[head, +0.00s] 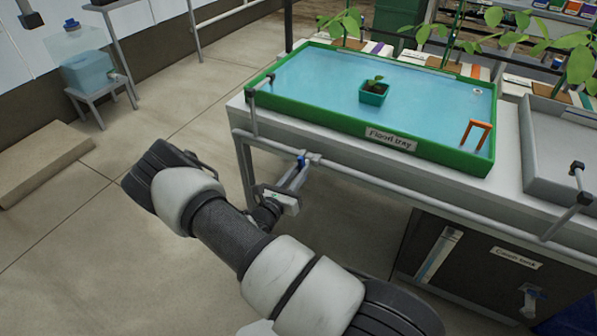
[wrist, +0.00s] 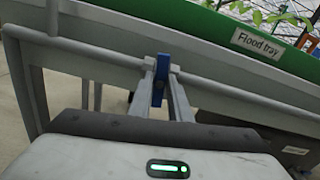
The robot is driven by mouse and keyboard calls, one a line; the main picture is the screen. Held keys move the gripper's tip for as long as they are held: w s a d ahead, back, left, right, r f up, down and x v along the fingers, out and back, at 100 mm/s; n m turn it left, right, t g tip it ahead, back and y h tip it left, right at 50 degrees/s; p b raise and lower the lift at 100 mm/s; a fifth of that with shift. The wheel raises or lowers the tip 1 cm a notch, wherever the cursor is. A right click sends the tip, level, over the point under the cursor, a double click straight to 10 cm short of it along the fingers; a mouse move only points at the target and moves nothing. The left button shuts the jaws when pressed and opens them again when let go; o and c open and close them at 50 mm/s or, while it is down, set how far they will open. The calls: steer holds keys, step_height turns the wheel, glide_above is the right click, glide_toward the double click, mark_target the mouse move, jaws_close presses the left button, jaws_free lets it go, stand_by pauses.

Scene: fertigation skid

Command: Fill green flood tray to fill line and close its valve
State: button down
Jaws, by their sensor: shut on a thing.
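The green flood tray (head: 358,128) stands on a light bench and holds blue water, with a small potted seedling (head: 374,91) in it. An orange bracket-shaped piece (head: 477,134) stands at its right front corner; I cannot read a fill line there. A blue valve handle (wrist: 160,80) sits on the grey pipe under the tray's front edge. My gripper (head: 300,168) reaches up to this pipe, and its two fingers are shut on the blue valve handle, one on each side. The handle also shows small in the head view (head: 301,160).
A grey tray (head: 560,150) stands right of the green one, with another pipe and valve (head: 578,180) at its front. A dark tank (head: 480,262) with a level gauge stands below the bench. A blue container (head: 88,72) sits on a stool at left. Open floor lies at left.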

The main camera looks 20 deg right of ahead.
steer(key=shift+m, duration=0.8)
steer(key=c, duration=1.7)
jaws_free()
steer(key=shift+s, duration=0.1)
steer(key=p+v, duration=0.2)
steer(key=v, duration=1.5)
steer(key=shift+s+a, duration=0.15)
steer(key=shift+a, duration=0.05)
